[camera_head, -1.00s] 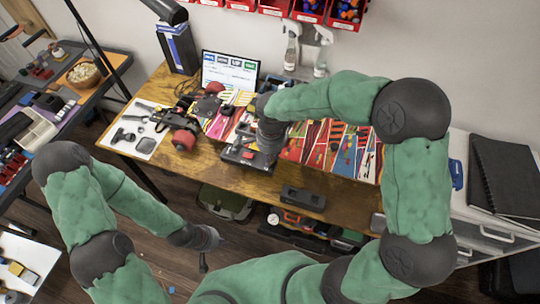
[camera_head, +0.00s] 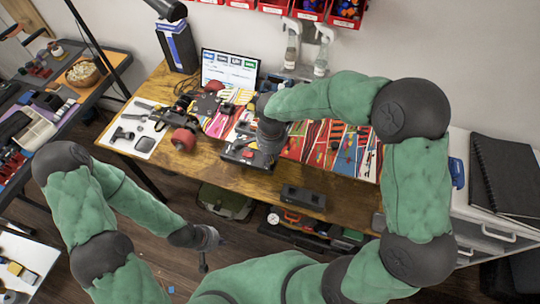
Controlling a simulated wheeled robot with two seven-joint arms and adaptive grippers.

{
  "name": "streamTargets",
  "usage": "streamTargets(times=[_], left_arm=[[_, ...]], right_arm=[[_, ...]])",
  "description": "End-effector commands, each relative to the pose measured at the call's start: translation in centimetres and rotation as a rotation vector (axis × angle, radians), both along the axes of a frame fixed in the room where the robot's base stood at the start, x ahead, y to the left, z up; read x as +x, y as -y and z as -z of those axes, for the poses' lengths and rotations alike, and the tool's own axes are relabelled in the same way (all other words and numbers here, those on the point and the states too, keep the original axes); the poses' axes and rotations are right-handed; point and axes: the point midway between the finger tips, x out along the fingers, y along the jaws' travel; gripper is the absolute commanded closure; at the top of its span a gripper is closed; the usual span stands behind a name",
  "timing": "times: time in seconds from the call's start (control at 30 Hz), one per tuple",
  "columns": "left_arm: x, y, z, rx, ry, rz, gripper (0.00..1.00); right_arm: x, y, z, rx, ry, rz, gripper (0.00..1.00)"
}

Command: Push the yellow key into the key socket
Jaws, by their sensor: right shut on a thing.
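A dark box-shaped unit (camera_head: 240,157) with a small red part on top sits near the front edge of the wooden table. My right gripper (camera_head: 265,158) points down at the right end of this unit. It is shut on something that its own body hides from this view. I cannot make out the yellow key or the key socket; they are hidden or too small to tell. My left gripper (camera_head: 204,268) hangs low in front of the table, away from the unit, with nothing visible in it. Its finger opening is too small to read.
The wooden table (camera_head: 170,85) holds a red-wheeled device (camera_head: 184,139), a white tool mat (camera_head: 125,138), a screen (camera_head: 229,71) and colourful striped boards (camera_head: 345,150). A dark block (camera_head: 303,197) lies at the front edge. Spray bottles (camera_head: 321,58) stand behind. Drawers stand at the right.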

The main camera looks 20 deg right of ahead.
Motion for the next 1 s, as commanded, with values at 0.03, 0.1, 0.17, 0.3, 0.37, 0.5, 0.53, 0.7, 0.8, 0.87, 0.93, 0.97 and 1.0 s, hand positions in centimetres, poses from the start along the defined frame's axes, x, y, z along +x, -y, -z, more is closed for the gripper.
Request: streamTargets(times=[0.03, 0.1, 0.17, 0.3, 0.37, 0.5, 0.53, 0.7, 0.8, 0.87, 0.93, 0.97, 1.0], left_arm=[[0.0, 0.0, 0.0, 0.0, 0.0, 0.0, 1.0], [0.0, 0.0, -0.01, 0.0, 0.0, 0.0, 1.0], [0.0, 0.0, -0.01, 0.0, 0.0, 0.0, 1.0], [0.0, 0.01, -0.01, 0.0, 0.0, 0.0, 1.0], [0.0, 0.0, -0.01, 0.0, 0.0, 0.0, 1.0], [0.0, 0.0, -0.02, 0.0, 0.0, 0.0, 1.0], [0.0, 0.0, -0.02, 0.0, 0.0, 0.0, 1.0], [0.0, 0.0, -0.01, 0.0, 0.0, 0.0, 1.0], [0.0, 0.01, -0.01, 0.0, 0.0, 0.0, 1.0], [0.0, 0.01, -0.01, 0.0, 0.0, 0.0, 1.0], [0.0, 0.01, -0.01, 0.0, 0.0, 0.0, 1.0], [0.0, 0.0, -0.01, 0.0, 0.0, 0.0, 1.0], [0.0, 0.0, -0.01, 0.0, 0.0, 0.0, 1.0]], right_arm=[[-0.01, 0.0, 0.03, 0.0, -0.001, 0.0, 1.0], [-0.01, 0.0, 0.02, 0.0, -0.001, 0.0, 1.0], [-0.01, 0.0, 0.02, 0.0, -0.001, 0.0, 1.0], [-0.01, 0.0, 0.01, 0.0, 0.0, 0.0, 0.44], [-0.01, 0.0, 0.0, 0.0, 0.0, 0.0, 0.44], [-0.01, 0.0, 0.0, 0.0, 0.0, 0.0, 0.44], [-0.01, 0.0, 0.0, 0.0, 0.0, 0.0, 0.44], [-0.01, 0.0, 0.0, 0.0, 0.0, 0.0, 0.31], [-0.01, 0.0, 0.0, 0.0, 0.0, 0.0, 0.31], [-0.01, 0.0, 0.0, 0.0, 0.0, 0.0, 0.31], [-0.01, 0.0, 0.0, 0.0, 0.0, 0.0, 0.31], [-0.01, 0.0, 0.0, 0.0, 0.0, 0.0, 0.31], [-0.01, 0.0, -0.01, 0.0, 0.0, 0.0, 0.31]])
